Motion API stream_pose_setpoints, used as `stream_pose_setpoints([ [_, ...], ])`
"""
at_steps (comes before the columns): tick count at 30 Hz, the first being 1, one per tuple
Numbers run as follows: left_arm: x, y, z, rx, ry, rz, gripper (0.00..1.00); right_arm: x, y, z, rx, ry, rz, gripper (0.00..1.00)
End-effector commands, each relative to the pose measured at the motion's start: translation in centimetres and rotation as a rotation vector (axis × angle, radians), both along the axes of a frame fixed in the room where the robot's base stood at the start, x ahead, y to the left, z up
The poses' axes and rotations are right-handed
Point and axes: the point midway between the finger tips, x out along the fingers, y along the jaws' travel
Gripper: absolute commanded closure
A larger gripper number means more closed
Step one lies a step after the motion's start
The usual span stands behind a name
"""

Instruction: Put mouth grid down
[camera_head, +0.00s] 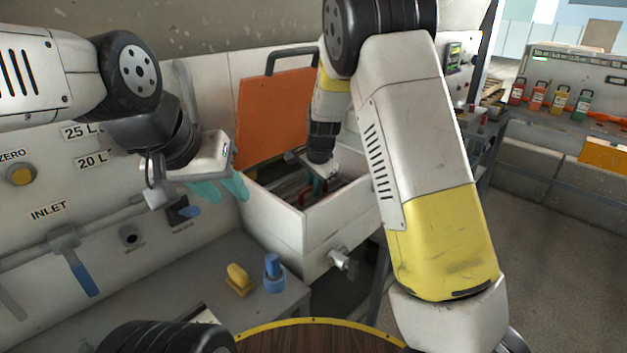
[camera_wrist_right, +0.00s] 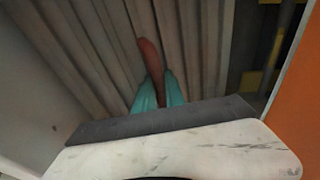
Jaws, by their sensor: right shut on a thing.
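The mouth grid (camera_wrist_right: 95,45) shows in the right wrist view as long grey slats below my right gripper. A reddish-brown handle (camera_wrist_right: 150,58) rises between the gripper's teal fingers. My right gripper (camera_wrist_right: 158,88) is shut on this handle. In the head view, my right gripper (camera_head: 318,184) reaches down inside the open white box (camera_head: 305,225), and its front wall hides part of the grid. I cannot tell whether the grid rests fully on its seat. My left gripper (camera_head: 222,188) is open and empty, left of the box.
The orange lid (camera_head: 272,118) stands raised behind the box. A dark gap with yellow blocks (camera_wrist_right: 249,82) lies right of the slats. A yellow object (camera_head: 239,279) and a blue one (camera_head: 273,272) stand on the grey ledge. Pipes and a blue-handled valve (camera_head: 80,270) are at left.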

Motion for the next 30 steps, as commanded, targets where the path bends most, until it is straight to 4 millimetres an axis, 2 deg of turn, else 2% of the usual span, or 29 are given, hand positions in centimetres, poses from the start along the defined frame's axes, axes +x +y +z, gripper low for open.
stream_pose_setpoints([
  [2,0.0,0.0,0.0,0.0,0.0,0.0,0.64,0.0,0.0,-0.2,0.001,-0.001,0.0,1.0],
  [3,0.0,0.0,0.0,0.0,0.0,0.0,0.64,0.0,0.0,-0.2,0.0,0.001,0.0,0.78],
  [5,0.0,0.0,0.0,0.0,0.0,0.0,0.64,0.0,0.0,-0.2,0.0,0.001,0.0,0.66],
  [6,0.0,0.0,0.0,0.0,0.0,0.0,0.64,0.0,0.0,-0.2,0.0,0.001,0.0,0.64],
  [17,0.0,0.0,0.0,0.0,0.0,0.0,0.64,0.0,0.0,0.3,0.001,-0.001,0.0,0.64],
  [20,0.0,0.0,0.0,0.0,0.0,0.0,0.64,-0.4,0.0,1.4,0.002,-0.001,0.001,0.64],
  [30,0.0,0.0,0.0,0.0,0.0,0.0,0.64,-2.7,-0.7,8.2,0.003,-0.002,0.002,0.64],
])
